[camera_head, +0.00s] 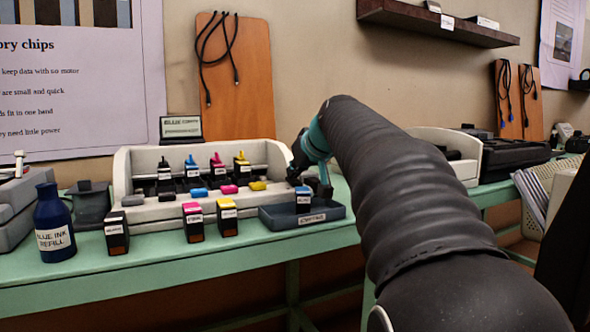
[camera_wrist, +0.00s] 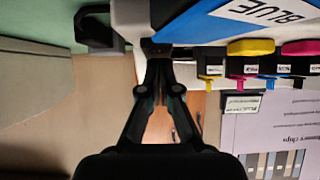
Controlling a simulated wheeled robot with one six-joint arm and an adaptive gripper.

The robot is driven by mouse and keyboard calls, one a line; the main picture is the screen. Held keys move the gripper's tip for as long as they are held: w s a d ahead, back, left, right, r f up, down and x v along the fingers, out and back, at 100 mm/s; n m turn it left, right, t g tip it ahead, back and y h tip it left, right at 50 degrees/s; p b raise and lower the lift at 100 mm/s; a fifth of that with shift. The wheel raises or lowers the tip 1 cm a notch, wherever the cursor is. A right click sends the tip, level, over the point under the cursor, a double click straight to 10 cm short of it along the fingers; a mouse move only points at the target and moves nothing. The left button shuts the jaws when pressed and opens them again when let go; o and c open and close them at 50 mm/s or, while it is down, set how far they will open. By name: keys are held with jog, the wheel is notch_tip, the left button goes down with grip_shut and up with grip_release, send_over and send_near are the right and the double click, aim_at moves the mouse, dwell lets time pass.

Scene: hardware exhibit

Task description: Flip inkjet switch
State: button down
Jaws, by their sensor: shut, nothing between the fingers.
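The inkjet printer (camera_head: 150,208) is a pale open housing on the green table, with black, blue, magenta and yellow cartridges (camera_head: 217,168) standing in its slots. My gripper (camera_head: 309,172) is at the printer's right end, in front of its wall. In the wrist view, which is upside down, my gripper (camera_wrist: 158,52) has its fingers together, empty, with the tips beside a dark part at the white wall (camera_wrist: 128,20). I cannot tell whether they touch. A dark grey block (camera_wrist: 98,32) juts out near this wall; I cannot tell if it is the switch. My arm hides part of this area.
Loose cartridges (camera_head: 194,222) and a blue ink bottle (camera_head: 53,225) stand along the table's front. A wooden board with cables (camera_head: 255,90) is behind. Another pale machine (camera_head: 440,143) stands to the right.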

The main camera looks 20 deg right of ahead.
jog(key=shift+r+p, duration=0.1)
jog(key=shift+p, duration=0.35)
jog(key=shift+w+g+p, duration=0.15)
jog(key=shift+g+p, duration=0.15)
jog(key=shift+p, duration=0.35)
jog(key=shift+f, duration=0.4)
jog(key=shift+w, duration=0.1)
jog(key=shift+w+r+p, duration=0.25)
jog(key=shift+w+p, duration=0.3)
jog(key=shift+w, duration=0.15)
